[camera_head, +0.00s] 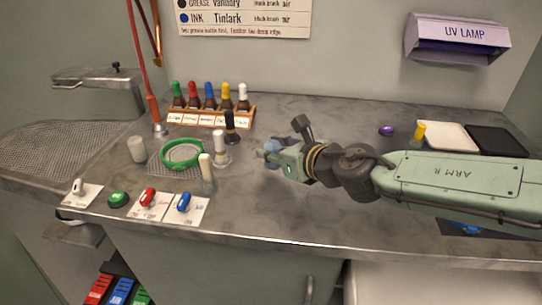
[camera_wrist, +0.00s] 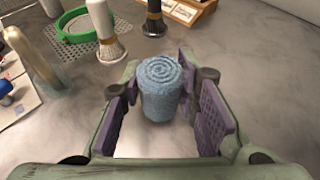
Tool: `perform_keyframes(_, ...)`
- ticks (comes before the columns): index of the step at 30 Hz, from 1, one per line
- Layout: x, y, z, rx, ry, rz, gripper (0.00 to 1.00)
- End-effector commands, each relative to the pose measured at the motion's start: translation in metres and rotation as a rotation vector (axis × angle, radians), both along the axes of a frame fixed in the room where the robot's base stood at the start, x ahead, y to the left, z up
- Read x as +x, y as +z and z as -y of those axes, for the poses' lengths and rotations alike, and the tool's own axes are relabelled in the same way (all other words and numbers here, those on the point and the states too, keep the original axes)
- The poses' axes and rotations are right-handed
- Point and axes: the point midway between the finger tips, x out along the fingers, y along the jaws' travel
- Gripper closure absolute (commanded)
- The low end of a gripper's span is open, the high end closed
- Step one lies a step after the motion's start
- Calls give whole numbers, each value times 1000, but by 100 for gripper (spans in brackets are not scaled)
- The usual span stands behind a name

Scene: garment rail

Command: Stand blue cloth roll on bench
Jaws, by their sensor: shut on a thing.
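The blue cloth roll (camera_wrist: 160,92) is between the finger pads of my gripper (camera_wrist: 160,105) in the wrist view, its spiral end facing the camera. My gripper is shut on it. In the head view the blue roll (camera_head: 273,146) shows only partly at the tip of my gripper (camera_head: 270,154), the rest hidden by the fingers. The grey bench (camera_head: 300,213) lies under it. I cannot tell whether the roll's lower end touches the bench.
Left of my gripper stand a white-topped brush (camera_head: 221,150), a dark brush (camera_head: 231,127), a pale-handled brush (camera_head: 207,174) and a green ring (camera_head: 182,154). A rack of bottles (camera_head: 210,117) stands behind. Trays (camera_head: 447,136) lie at right. Bench in front of my gripper is clear.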

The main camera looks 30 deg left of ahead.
Motion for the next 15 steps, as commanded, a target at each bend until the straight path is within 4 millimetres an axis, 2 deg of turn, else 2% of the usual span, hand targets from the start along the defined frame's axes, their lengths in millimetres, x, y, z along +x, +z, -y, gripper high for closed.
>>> perform_keyframes(1,-2,-14,4,1,-2,-2,86)
perform_keyframes(3,-4,-20,7,0,-4,-2,86)
perform_keyframes(14,-4,-23,7,-1,-4,0,86)
perform_keyframes(15,-4,-23,7,-1,-4,0,71)
